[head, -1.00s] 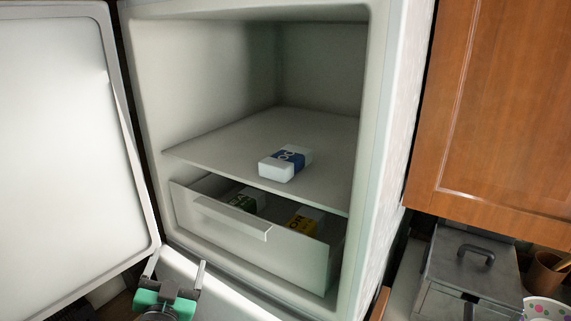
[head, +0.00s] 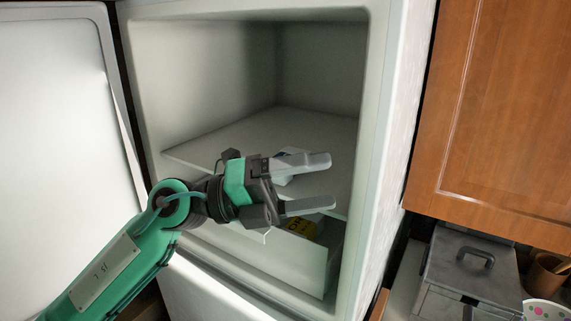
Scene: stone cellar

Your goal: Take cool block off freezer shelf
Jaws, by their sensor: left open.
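The cool block (head: 285,152), white with a blue band, lies on the freezer shelf (head: 300,124). It is mostly hidden behind my left gripper; only small parts show above and below the upper finger. My left gripper (head: 318,183) is open, with its two fingers pointing right in front of the shelf's front edge. The upper finger overlaps the block in the picture; I cannot tell whether they touch. My right gripper is not in view.
The freezer door (head: 65,150) stands open at the left. Below the shelf, a pulled-out drawer (head: 300,262) holds a yellow-labelled pack (head: 301,227). A wooden cabinet (head: 495,110) and a grey metal box (head: 468,270) are at the right.

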